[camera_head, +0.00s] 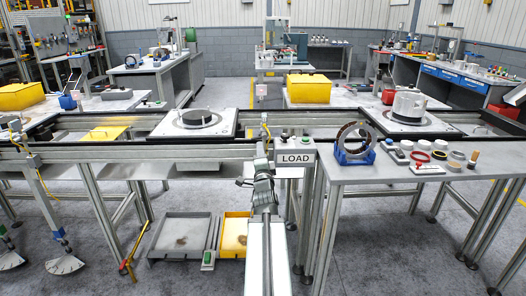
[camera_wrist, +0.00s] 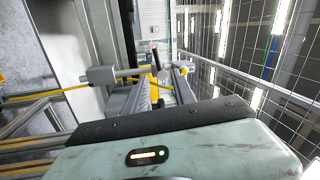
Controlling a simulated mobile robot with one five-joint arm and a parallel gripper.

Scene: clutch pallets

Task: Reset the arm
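My arm (camera_head: 264,210) reaches up from the bottom centre of the head view, in front of the conveyor frame and just left of the LOAD sign (camera_head: 295,159). My gripper (camera_wrist: 164,92) shows in the wrist view beyond its pale green housing (camera_wrist: 180,150). Its two grey fingers stand apart, and I see nothing held between them. In the head view the fingers are too small and overlapped to make out well.
A side table (camera_head: 400,172) at the right holds a blue-cradled ring (camera_head: 354,143) and several small parts. Pallets with round parts (camera_head: 197,119) sit on the conveyor. Grey (camera_head: 180,238) and yellow trays (camera_head: 234,236) lie low, left of my arm.

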